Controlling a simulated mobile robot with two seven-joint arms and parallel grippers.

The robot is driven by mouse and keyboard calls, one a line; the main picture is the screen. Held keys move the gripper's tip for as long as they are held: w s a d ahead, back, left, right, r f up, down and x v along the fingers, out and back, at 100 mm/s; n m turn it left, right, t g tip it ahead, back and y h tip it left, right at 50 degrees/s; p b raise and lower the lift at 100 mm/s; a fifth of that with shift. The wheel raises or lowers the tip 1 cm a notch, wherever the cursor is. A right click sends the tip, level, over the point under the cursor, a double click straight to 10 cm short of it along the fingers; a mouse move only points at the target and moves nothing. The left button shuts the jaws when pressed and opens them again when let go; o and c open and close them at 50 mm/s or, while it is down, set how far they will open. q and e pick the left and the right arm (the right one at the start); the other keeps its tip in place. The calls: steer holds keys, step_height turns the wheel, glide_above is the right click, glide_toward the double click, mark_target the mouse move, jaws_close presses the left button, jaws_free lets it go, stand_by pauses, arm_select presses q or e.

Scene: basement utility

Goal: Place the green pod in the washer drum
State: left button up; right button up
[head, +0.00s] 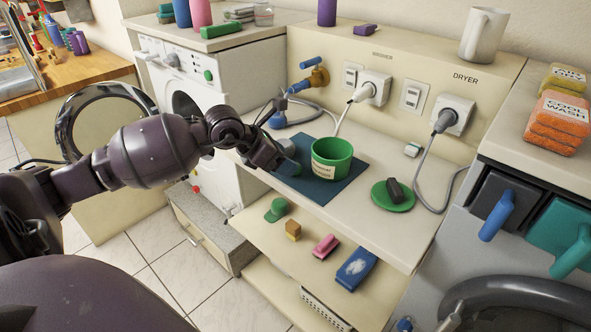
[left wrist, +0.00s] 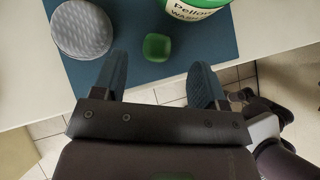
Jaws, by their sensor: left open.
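The green pod (left wrist: 157,47) lies on the blue mat (left wrist: 220,45), just beyond and between the open blue fingertips of my left gripper (left wrist: 158,78); they do not touch it.
A grey ball (left wrist: 82,29) sits left of the pod. A green labelled tub (head: 331,158) stands close on its right. A lower shelf (head: 310,270) holds several small items.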

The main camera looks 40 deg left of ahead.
arm_select(q)
steer(key=x, duration=0.4)
steer(key=shift+w+a+b, duration=0.1)
steer(key=shift+w+b, duration=0.05)
steer(key=shift+b, duration=0.25)
steer(key=shift+c, duration=0.2)
steer(key=c, duration=1)
steer(key=shift+r, duration=0.1)
steer(key=shift+c, duration=0.2)
